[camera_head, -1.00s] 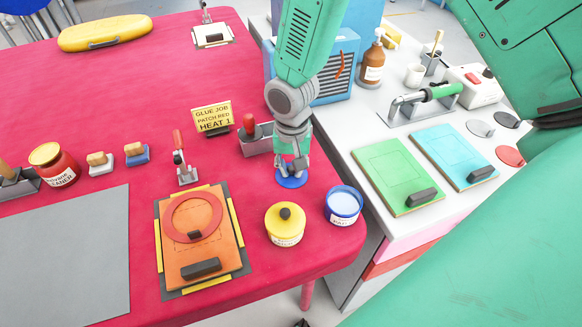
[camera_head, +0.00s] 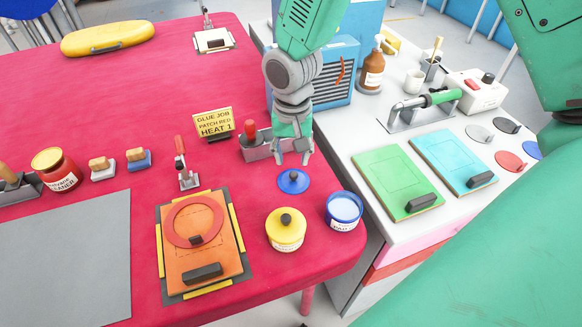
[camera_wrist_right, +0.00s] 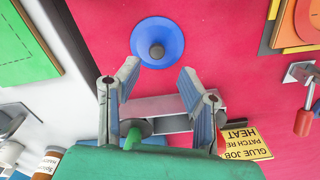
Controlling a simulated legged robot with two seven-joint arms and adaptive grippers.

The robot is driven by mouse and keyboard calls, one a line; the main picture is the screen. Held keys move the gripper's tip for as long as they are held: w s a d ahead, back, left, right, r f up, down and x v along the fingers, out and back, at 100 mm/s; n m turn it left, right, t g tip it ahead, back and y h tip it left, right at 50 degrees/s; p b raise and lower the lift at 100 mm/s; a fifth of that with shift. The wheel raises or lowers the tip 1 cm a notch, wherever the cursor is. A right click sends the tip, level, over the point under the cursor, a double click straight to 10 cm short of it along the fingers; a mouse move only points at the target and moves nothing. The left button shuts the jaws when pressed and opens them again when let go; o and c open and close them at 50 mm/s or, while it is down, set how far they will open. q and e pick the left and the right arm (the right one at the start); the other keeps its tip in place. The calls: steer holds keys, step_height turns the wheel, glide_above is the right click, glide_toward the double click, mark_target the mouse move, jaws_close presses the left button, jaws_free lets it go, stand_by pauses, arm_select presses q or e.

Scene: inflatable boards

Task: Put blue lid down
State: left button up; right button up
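The blue lid (camera_head: 293,182) lies flat on the red table, knob up, behind the open blue jar (camera_head: 344,211). In the right wrist view the blue lid (camera_wrist_right: 158,42) is clear of the fingertips. My right gripper (camera_head: 292,157) is open and empty just above and behind the lid; its spread fingers show in the right wrist view (camera_wrist_right: 155,72). The jar shows pale contents. My left gripper is not in view.
A yellow-lidded jar (camera_head: 286,230) stands left of the blue jar. An orange board (camera_head: 220,252) with a red ring lies further left. A red-handled tool in a grey holder (camera_head: 262,148) and a yellow sign (camera_head: 213,122) stand behind. The white bench (camera_head: 360,140) is right.

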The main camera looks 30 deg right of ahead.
mark_target(292, 174)
step_height(292, 174, up, 6)
steer(key=shift+f, duration=0.1)
stand_by(0.5)
